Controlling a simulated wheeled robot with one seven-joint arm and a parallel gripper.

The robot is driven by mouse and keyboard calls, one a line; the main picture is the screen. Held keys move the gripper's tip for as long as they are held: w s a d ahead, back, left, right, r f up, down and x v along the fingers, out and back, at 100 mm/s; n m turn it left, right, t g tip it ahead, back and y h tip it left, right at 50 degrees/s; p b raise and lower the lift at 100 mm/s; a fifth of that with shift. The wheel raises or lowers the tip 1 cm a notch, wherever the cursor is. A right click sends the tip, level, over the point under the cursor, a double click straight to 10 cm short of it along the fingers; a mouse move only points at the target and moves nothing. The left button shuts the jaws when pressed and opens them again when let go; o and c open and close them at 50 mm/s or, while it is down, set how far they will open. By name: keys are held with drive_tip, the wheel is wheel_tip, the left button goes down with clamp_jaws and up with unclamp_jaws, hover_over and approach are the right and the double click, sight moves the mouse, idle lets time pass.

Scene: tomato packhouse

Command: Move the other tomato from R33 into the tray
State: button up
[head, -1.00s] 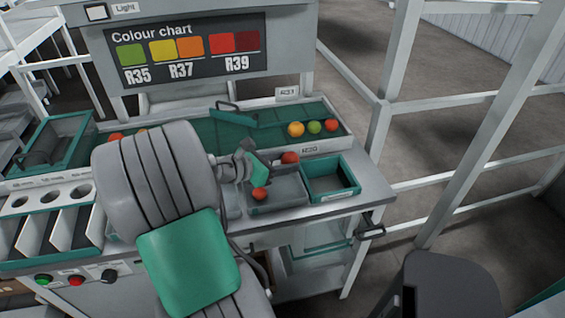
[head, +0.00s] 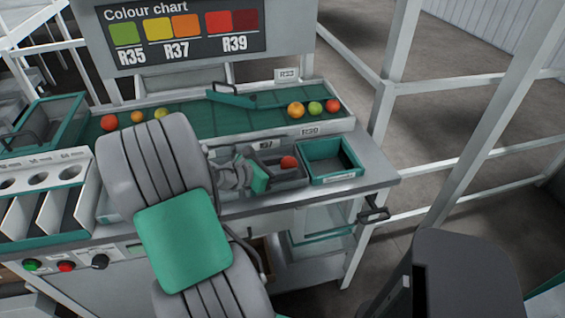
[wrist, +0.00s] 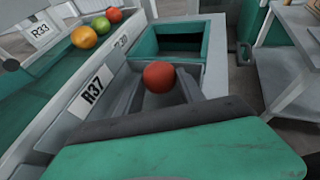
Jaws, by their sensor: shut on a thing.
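My gripper (head: 287,167) is shut on a red tomato (head: 289,162), held at its fingertips over or inside the low grey tray (head: 290,184) on the bench front. In the wrist view the held tomato (wrist: 158,76) shows between dark fingers, beyond my green gripper body. I cannot tell whether it touches the tray floor. The left part of the tray is hidden behind my gripper. The R33 sign (head: 287,74) stands behind the right end of the green belt (head: 215,119). Orange (head: 296,110), green (head: 315,108) and red (head: 333,105) tomatoes lie there.
A teal tray (head: 357,172) stands just right of the grey tray and looks empty. More tomatoes (head: 109,122) lie on the left part of the belt. The R37 label (wrist: 91,90) is on the rail beside my gripper. White posts (head: 391,90) stand to the right.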

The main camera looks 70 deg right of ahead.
idle(0.4)
drive_tip(key=o, duration=1.1)
drive_tip(key=c, duration=0.3)
wheel_tip(320, 180, up, 7)
drive_tip(key=p, duration=0.9)
drive_tip(key=shift+r, duration=0.1)
